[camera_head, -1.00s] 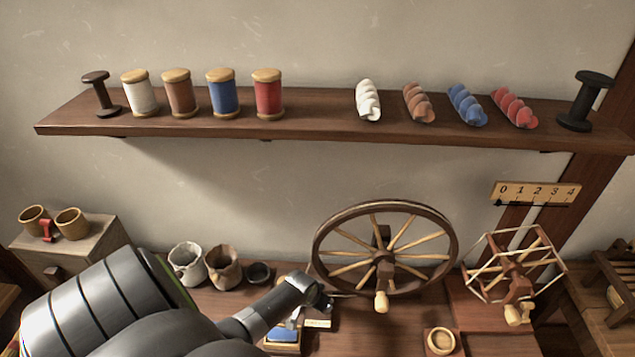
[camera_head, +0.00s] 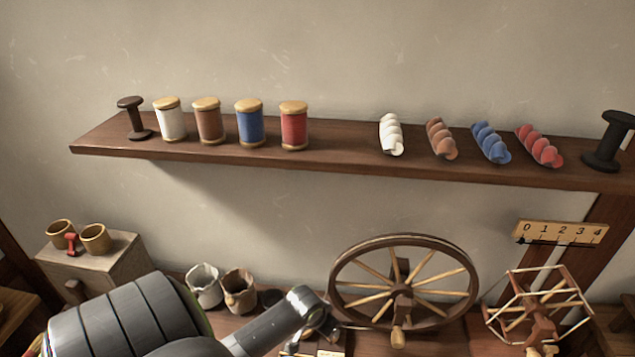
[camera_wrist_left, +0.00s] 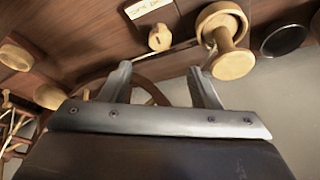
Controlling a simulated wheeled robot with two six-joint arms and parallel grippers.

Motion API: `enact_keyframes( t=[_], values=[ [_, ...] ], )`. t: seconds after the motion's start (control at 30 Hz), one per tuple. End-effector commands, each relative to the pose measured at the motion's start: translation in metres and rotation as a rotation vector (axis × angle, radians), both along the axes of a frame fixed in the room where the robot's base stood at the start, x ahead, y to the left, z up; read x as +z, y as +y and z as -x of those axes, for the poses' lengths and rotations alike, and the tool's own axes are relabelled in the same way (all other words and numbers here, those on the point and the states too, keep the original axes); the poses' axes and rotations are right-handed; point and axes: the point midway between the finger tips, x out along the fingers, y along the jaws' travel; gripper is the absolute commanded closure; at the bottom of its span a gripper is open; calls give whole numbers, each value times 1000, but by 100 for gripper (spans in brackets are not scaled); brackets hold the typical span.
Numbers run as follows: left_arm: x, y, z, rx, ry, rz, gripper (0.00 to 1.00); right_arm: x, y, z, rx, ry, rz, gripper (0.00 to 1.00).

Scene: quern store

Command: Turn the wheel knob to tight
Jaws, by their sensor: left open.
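The spinning wheel (camera_head: 404,283), dark-rimmed with pale spokes, stands upright at the lower middle right in the head view. A pale wooden handle (camera_head: 398,338) hangs below its hub. My left gripper (camera_wrist_left: 160,75) is open and empty in the left wrist view, with the wheel's rim partly behind it. A small round wooden knob (camera_wrist_left: 158,37) shows beyond the fingers, close to a white label (camera_wrist_left: 148,8) whose text I cannot read. I cannot tell for sure whether this is the wheel knob. In the head view my left arm hides part of the bench left of the wheel.
A shelf (camera_head: 340,166) carries spools and wool rolls above the bench. A wooden reel (camera_head: 540,305) stands right of the wheel, below a numbered scale (camera_head: 562,232). Two pouches stand behind my arm. A wooden flanged piece (camera_wrist_left: 230,62) is near the right finger in the wrist view.

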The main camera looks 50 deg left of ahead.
Motion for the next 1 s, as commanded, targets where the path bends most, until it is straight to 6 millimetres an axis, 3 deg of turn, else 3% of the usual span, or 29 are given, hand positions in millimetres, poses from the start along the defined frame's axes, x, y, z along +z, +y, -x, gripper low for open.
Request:
enact_keyframes(
  t=[0.2,0.43,1.0],
  values=[
    [32,-2,13,-1,-2,-3,44,-1,1,0,-1,0,-1,64],
    [56,-3,23,-1,-1,-1,44,-1,1,0,-1,0,-2,64],
    [59,-5,21,5,0,0,45,-8,2,2,-1,2,-2,64]
  ],
)
